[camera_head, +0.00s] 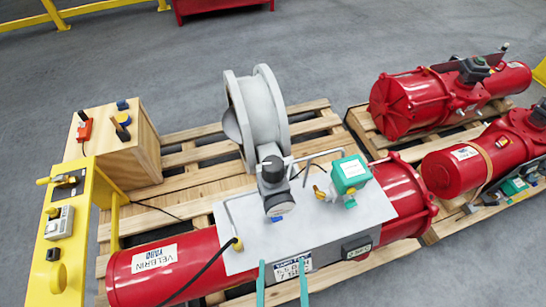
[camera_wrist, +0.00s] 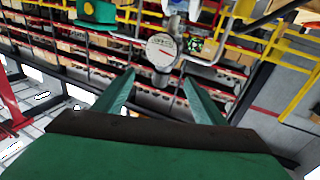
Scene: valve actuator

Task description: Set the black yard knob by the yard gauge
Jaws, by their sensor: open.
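The black knob (camera_head: 272,169) tops a grey regulator (camera_head: 279,203) on the plate of the front red actuator, whose label reads VELBRIN YARD. In the wrist view the round white gauge (camera_wrist: 162,50) faces the camera, beyond my fingertips; its needle is too small to read. My gripper (camera_head: 283,264) shows at the bottom of the head view as two teal fingers, apart and empty, in front of the plate and below the knob. In the wrist view my gripper (camera_wrist: 158,77) is open, with nothing between the fingers. I cannot make out the knob in the wrist view.
A teal box (camera_head: 350,172) with a brass fitting and bent grey pipes stand right of the knob. A white sign (camera_head: 291,268) is on the actuator's front. A yellow control stand (camera_head: 62,235) and wooden crate (camera_head: 122,150) are left. Other red actuators (camera_head: 405,103) stand right.

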